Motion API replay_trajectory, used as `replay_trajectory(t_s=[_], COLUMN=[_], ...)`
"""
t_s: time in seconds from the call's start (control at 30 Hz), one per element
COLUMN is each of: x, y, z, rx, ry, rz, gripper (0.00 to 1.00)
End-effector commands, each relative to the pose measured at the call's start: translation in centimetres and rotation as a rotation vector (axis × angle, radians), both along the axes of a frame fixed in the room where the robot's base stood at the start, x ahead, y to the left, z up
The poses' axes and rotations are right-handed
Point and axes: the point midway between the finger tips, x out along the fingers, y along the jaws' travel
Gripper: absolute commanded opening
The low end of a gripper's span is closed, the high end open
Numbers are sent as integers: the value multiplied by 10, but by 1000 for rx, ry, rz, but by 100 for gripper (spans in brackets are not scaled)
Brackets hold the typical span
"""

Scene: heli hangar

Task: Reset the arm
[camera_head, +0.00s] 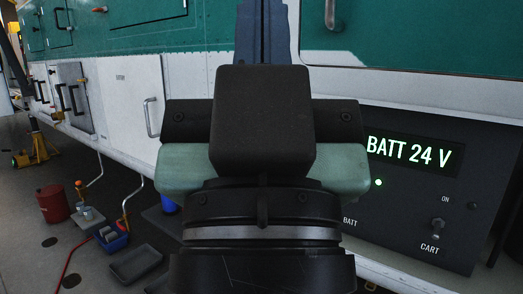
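The end of my arm with my gripper (262,118) fills the middle of the view, close to the camera. A black block, a dark crossbar with bolts and pale green side parts show, above a black round joint with a light ring. The fingertips are hidden, so I cannot tell whether it is open or shut or whether it holds anything. A blue-grey upright part rises behind the block. Its lower end is hidden.
A green and white helicopter side (120,80) with handles runs behind. A dark panel (420,200) reading "BATT 24 V", with a lit green light and a CART switch, is at right. A red can (53,204), blue bin (112,241), grey tray (136,265) and yellow stand (38,146) are at left.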

Motion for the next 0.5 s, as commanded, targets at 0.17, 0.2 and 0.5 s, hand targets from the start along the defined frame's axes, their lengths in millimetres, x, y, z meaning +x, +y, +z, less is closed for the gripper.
replay_trajectory(t_s=[0.17,0.2,0.5], x=[1,1,1], y=[0,0,1], z=[73,85,176], rx=[-1,-1,-1], ry=[3,3,4], rz=[1,1,3], gripper=[0,0,0])
